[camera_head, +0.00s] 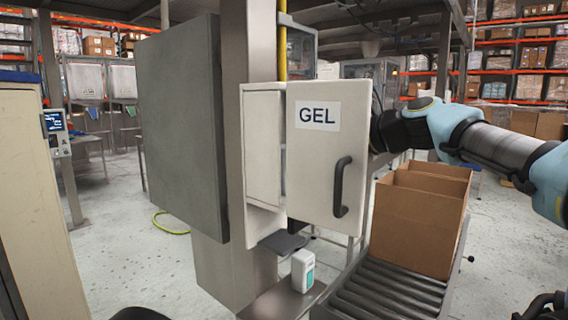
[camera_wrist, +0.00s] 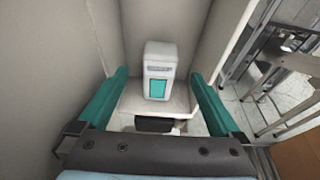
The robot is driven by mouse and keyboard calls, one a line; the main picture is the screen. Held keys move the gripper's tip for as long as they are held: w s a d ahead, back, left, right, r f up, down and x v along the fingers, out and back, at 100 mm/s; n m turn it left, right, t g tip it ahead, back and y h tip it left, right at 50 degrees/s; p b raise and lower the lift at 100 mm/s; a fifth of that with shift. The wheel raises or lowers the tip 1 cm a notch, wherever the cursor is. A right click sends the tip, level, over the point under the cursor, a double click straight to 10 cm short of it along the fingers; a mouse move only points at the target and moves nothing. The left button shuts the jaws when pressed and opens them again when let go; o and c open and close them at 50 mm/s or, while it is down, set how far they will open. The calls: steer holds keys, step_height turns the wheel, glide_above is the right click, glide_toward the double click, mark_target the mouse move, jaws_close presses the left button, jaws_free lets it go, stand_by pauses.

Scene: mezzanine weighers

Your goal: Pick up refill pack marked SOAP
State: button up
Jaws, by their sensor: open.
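In the wrist view a white pack (camera_wrist: 160,54) with a teal panel stands upright on a pale shelf between light walls. The small marking above the panel is too blurred to read, so I cannot tell if it says SOAP. My gripper (camera_wrist: 158,75) is open, one teal finger to each side and nearer than the pack, not closed on it. In the head view my gripper is hidden behind a white door (camera_head: 325,170) marked GEL, which stands open on a white cabinet (camera_head: 263,150). Another small white pack (camera_head: 302,268) with a teal label stands on a metal ledge below; its marking is unreadable.
A dark handle (camera_head: 341,187) sticks out of the door. An open cardboard box (camera_head: 412,220) stands on a roller conveyor (camera_head: 385,295) to the right. A grey panel (camera_head: 183,130) and steel column (camera_head: 237,60) stand left. A metal ledge (camera_head: 270,302) lies below the cabinet.

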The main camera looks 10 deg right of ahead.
mark_target(284, 169)
steer(key=p+x, duration=0.1)
steer(key=x, duration=0.3)
steer(key=r+p+x, duration=0.1)
steer(key=x, duration=0.1)
steer(key=shift+w+a+f+p, duration=0.15)
steer(key=shift+w+a+p, duration=0.15)
steer(key=shift+w+a, duration=0.05)
steer(key=shift+w+a+f, duration=0.15)
steer(key=shift+f, duration=0.05)
steer(key=shift+c, duration=0.2)
jaws_close()
